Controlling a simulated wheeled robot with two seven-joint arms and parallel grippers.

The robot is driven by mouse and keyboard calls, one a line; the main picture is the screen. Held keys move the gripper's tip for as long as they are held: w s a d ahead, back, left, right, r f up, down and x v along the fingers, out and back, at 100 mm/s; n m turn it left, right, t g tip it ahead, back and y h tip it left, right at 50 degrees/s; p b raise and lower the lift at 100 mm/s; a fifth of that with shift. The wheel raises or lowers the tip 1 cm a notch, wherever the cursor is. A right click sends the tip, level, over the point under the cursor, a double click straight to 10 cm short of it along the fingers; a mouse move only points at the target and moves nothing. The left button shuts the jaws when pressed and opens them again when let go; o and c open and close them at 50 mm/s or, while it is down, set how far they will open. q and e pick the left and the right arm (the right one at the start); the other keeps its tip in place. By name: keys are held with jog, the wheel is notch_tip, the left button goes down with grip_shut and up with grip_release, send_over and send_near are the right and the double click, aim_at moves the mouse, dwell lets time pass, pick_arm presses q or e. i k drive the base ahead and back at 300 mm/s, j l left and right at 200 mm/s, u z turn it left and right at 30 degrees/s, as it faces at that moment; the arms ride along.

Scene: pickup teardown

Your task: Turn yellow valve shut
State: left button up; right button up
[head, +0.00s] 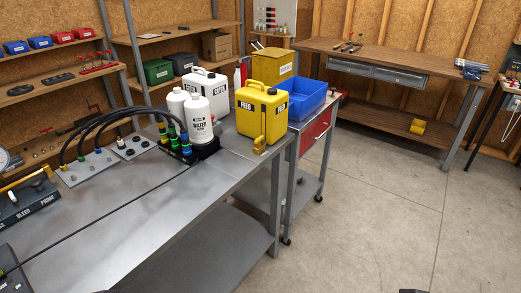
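A yellow jug labelled FEED (262,112) stands at the right end of the metal workbench. A small yellow valve or tap (259,146) sits low on its front, near the bench edge. It is too small to tell whether it is open or shut. A yellow bar or handle (27,179) also shows at the far left, beside a dark box labelled BLEED and PRIME (32,200). Neither of my grippers can be made out in the head view.
A white WATER bottle (198,122) and a black hose block (190,150) stand left of the jug. Black hoses arch to a plate (85,168). A blue bin (304,98) sits on a cart behind. The bench front (150,215) and floor at right are clear.

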aim_at(257, 141)
jog(key=i+u, duration=0.35)
jog(key=i+l+u, duration=0.15)
jog(key=u, duration=0.2)
jog(key=i+l+u, duration=0.2)
jog(key=i+u, duration=0.15)
